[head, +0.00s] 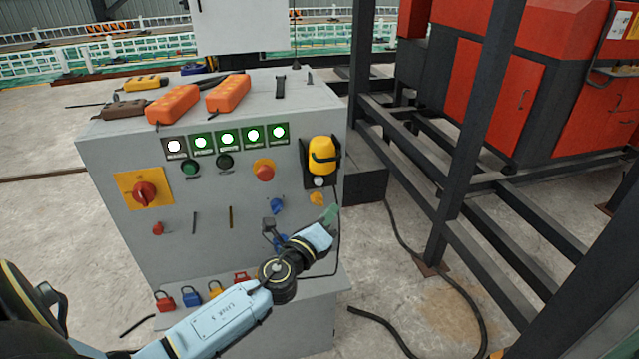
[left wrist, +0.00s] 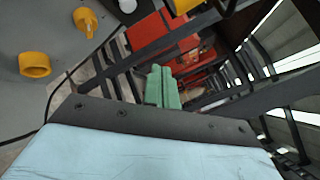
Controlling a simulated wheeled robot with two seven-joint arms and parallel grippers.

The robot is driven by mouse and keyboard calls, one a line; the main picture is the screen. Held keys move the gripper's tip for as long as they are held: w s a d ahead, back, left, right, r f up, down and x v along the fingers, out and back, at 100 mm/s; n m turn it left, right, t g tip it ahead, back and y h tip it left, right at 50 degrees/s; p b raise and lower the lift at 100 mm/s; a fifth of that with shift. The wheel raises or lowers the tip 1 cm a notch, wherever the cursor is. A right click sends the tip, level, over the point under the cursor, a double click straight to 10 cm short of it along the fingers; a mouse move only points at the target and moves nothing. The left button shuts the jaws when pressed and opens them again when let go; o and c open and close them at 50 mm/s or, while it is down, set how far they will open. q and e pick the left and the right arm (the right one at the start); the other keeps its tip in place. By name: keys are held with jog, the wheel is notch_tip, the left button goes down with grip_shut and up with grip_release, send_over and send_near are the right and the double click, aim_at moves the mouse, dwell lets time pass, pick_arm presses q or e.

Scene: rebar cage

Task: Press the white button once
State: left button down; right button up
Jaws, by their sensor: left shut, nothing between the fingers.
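A grey control cabinet (head: 240,190) stands in front of me. A round white light or button (head: 174,146) sits at the left end of a row; the others in the row have green plates. Another small whitish round button (head: 319,182) is under a yellow device on the cabinet's right side. Which one is the white button I cannot tell for sure. My left gripper (head: 330,213) has green fingers, shut and empty, near the cabinet's right edge, below the whitish round button. In the left wrist view the shut fingers (left wrist: 163,88) show, and a whitish part (left wrist: 127,5) is cut off at the top.
A yellow device (head: 322,155) in a black holder, a red rotary switch (head: 144,193) and an orange-red knob (head: 264,171) are on the panel. Orange boxes (head: 173,103) lie on top. Dark metal framing (head: 470,150) and a cable (head: 400,235) are at the right.

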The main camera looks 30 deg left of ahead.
aim_at(322, 182)
pick_arm(q)
jog(key=w+a+b, duration=0.2)
jog(key=w+a, duration=0.3)
jog(key=a, duration=0.1)
dwell(1.1)
jog(key=shift+w+a, duration=0.15)
dwell(0.9)
jog(key=shift+w+a, duration=0.15)
jog(key=shift+a, duration=0.05)
jog(key=shift+w+a+b, duration=0.45)
jog(key=shift+w+a, duration=0.1)
jog(key=shift+a, duration=0.15)
dwell(1.3)
jog(key=shift+d, duration=0.1)
jog(key=shift+s+d+p, duration=0.4)
jog(key=shift+s+d, duration=0.45)
